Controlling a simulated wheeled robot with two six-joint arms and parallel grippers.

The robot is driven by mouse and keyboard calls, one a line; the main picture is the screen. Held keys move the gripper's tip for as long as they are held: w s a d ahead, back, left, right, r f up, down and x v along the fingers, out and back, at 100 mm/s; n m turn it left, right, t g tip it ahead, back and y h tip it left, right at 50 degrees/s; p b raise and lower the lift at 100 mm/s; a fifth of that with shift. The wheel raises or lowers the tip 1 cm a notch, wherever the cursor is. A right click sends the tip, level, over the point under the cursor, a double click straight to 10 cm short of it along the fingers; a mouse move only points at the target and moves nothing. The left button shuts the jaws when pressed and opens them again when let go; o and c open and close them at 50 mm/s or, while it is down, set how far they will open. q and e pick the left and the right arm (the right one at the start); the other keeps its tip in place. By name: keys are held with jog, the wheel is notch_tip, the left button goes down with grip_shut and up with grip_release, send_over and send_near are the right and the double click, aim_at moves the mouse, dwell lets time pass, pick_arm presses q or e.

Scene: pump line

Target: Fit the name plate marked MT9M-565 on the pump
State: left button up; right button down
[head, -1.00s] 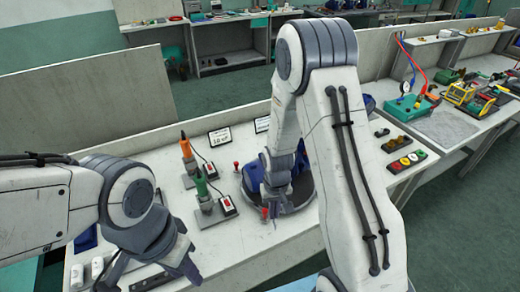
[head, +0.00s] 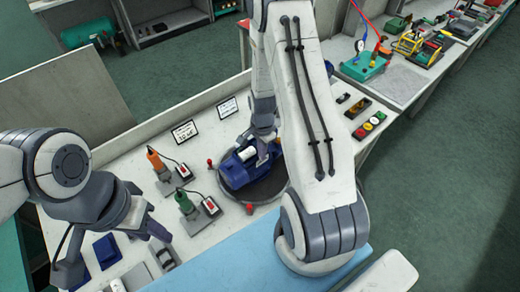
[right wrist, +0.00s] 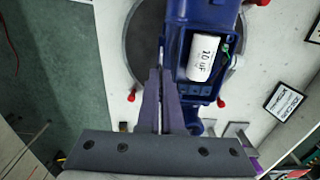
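The blue pump (head: 238,168) sits on a round dark turntable (head: 275,190). In the right wrist view the pump (right wrist: 203,12) has an open box holding a white cylinder marked 10 uF (right wrist: 203,57) and a green wire. My right gripper (head: 265,150) is low over the pump. My left gripper (head: 118,254) is open and empty above the bench at the lower left. I cannot make out a plate marked MT9M-565.
An orange-handled tool (head: 156,158) and a green-handled tool (head: 184,203) stand in holders left of the turntable. Two cards (head: 185,131) (head: 228,107) stand behind. Red knobs (head: 249,209) surround the turntable. A blue tray (head: 106,251) lies under my left gripper. Coloured buttons (head: 368,126) are to the right.

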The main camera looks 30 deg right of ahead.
jog(key=shift+f+b, duration=1.85)
jog(key=shift+f, duration=0.8)
jog(key=shift+a+f, duration=0.1)
jog(key=c, duration=1)
grip_release()
jog(key=shift+w, duration=0.1)
notch_tip(320, 180, up, 6)
jog(key=p, duration=0.5)
send_over(262, 162)
jog(key=shift+w+a, duration=0.1)
